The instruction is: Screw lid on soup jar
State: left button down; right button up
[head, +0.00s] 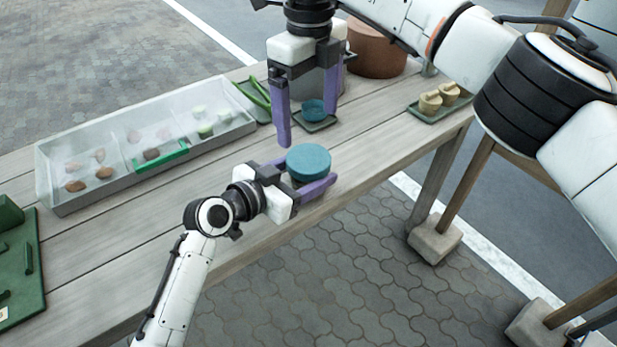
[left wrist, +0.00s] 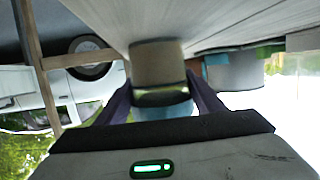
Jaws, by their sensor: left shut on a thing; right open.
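The soup jar with its round teal lid (head: 309,160) on top is near the front edge of the table, between the fingers of my left gripper (head: 307,174). In the left wrist view, which is upside down, the jar's grey-brown body (left wrist: 158,62) stands against the table, with the teal lid (left wrist: 165,111) between the purple fingers. My left gripper is shut on the jar. I cannot tell how tightly the lid sits. My right gripper (head: 306,121) is open and empty, pointing down behind and above the lid, apart from it.
A clear bin (head: 60,203) with food pieces lies left. A green tray (head: 22,290), a brown pot (head: 377,52) and a tray of yellowish pieces (head: 437,108) are around. Clear planks (head: 130,250) lie front left.

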pick_arm(q)
jog(key=shift+r, duration=0.1)
pick_arm(e)
notch_tip(320, 180, up, 2)
jog(key=shift+r, duration=0.1)
pick_arm(q)
jog(key=shift+c, duration=2)
grip_release()
jog(key=v, duration=1)
jog(key=shift+s, duration=0.15)
pick_arm(e)
jog(key=shift+r, duration=0.15)
